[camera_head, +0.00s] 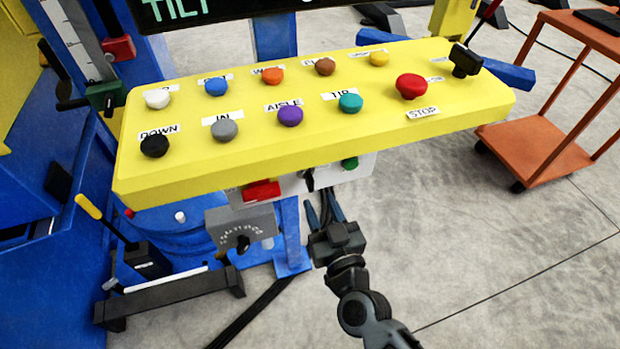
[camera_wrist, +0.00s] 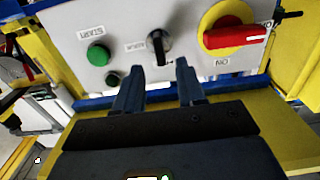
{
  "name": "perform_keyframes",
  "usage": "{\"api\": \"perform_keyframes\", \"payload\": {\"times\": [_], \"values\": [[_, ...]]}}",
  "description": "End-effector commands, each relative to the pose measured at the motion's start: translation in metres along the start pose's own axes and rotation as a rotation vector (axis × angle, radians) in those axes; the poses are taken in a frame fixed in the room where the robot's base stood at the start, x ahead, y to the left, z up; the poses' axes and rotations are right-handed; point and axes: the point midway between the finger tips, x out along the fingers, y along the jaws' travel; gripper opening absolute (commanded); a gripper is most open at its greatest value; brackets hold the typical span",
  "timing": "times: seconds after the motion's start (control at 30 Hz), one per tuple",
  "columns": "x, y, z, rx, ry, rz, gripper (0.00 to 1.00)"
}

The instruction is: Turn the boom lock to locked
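A black turn knob (camera_wrist: 159,46) with a light pointer sits on a white panel in the wrist view. Its label is too blurred to read, so I cannot tell if it is the boom lock. In the head view its dark handle (camera_head: 308,179) shows below the yellow console. My gripper (camera_head: 326,208) is just under that panel in the head view. In the wrist view the two fingers of my gripper (camera_wrist: 157,84) are apart with nothing between them. They point at the panel, with the knob just beyond the gap; I see no contact.
The white panel also bears a red rotary switch (camera_wrist: 234,37) on a yellow disc and a green START button (camera_wrist: 97,55). The yellow console (camera_head: 230,165) with several coloured buttons overhangs it. A grey dial box (camera_head: 242,226) is at left.

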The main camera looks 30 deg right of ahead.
Motion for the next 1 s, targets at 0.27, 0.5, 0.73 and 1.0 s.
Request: {"api": "perform_keyframes", "payload": {"times": [0.27,0.5,0.73,1.0], "values": [[0.038,0.000,-0.002,0.001,0.003,-0.001,0.39],[0.067,0.000,-0.001,0.000,0.002,-0.001,0.39],[0.074,0.000,0.000,0.000,0.000,-0.001,0.39],[0.074,0.000,0.000,0.001,0.000,-0.001,0.31]]}}
